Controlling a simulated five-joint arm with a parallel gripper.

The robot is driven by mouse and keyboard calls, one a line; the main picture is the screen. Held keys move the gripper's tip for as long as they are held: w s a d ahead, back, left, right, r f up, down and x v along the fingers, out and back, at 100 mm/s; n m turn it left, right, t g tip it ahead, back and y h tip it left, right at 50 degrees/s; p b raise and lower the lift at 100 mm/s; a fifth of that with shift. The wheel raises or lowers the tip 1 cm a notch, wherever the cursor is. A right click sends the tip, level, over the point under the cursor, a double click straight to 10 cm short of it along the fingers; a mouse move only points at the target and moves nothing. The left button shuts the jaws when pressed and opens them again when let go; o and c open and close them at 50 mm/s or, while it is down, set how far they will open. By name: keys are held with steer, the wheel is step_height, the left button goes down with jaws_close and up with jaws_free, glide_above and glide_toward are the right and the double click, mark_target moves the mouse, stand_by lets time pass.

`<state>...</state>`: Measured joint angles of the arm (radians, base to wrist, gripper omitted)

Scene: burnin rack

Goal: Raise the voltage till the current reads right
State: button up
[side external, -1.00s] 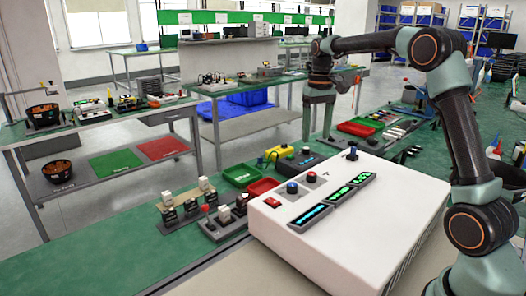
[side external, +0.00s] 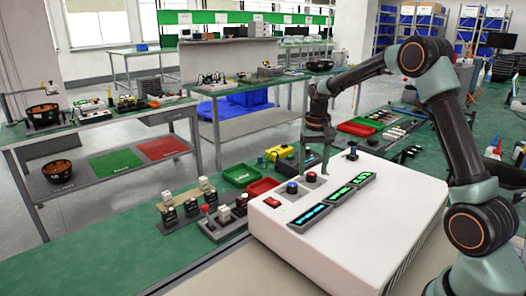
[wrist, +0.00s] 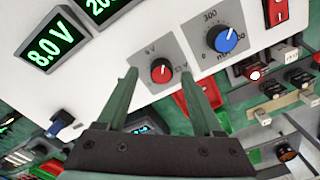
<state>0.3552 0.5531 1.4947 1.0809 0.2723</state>
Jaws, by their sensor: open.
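A white power supply box (side external: 350,215) lies on the bench with a red knob (side external: 311,177) and a blue knob (side external: 292,187) on its top. The red knob (wrist: 161,70) and blue knob (wrist: 226,39) also show in the wrist view. A lit display (wrist: 50,50) there reads 8.0 V; a second display (wrist: 103,4) is cut off. My gripper (side external: 314,170) is open, pointing down over the red knob. In the wrist view, the fingers of my gripper (wrist: 160,78) lie on either side of the red knob, with gaps. I cannot tell whether the fingertips reach its height.
A red switch (side external: 272,202) and a dark toggle (side external: 351,153) are also on the box. Small sockets and parts (side external: 185,210) stand left of it. A green tray (side external: 241,175) and a red tray (side external: 262,187) lie behind. The green bench is clear at front left.

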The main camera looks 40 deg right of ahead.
steer(key=shift+f, duration=0.6)
jaws_close()
jaws_free()
steer(key=shift+n, duration=0.3)
